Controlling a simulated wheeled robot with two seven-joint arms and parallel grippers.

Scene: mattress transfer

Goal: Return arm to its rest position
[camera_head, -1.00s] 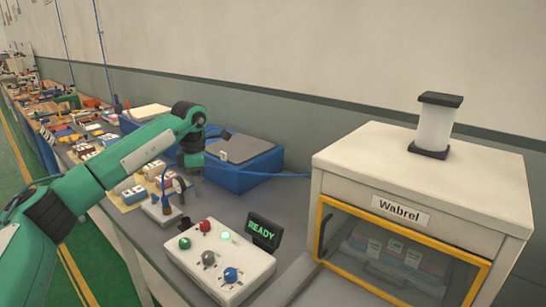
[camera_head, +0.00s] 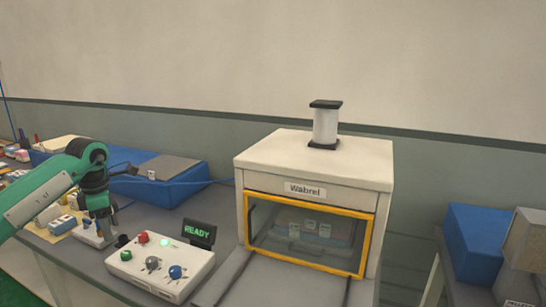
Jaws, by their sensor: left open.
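My left gripper (camera_head: 106,228) is at the left of the head view, at the end of my green left arm (camera_head: 48,192). It points down beside the control box and is open, with nothing seen between its fingers. The white control box (camera_head: 158,268) has red, green, grey and blue knobs or buttons and a lit green light. A small dark display (camera_head: 200,233) behind it reads READY. The white Wabrel machine (camera_head: 315,160) stands in the middle, its yellow-framed window (camera_head: 310,232) showing several labelled items inside. My right gripper is not in view.
A blue case (camera_head: 175,188) with a grey top lies behind the gripper. Small white and blue parts (camera_head: 62,224) sit left of it. A blue bin (camera_head: 475,240) and a grey box (camera_head: 527,245) stand at the right. A flat grey panel (camera_head: 275,282) lies before the machine.

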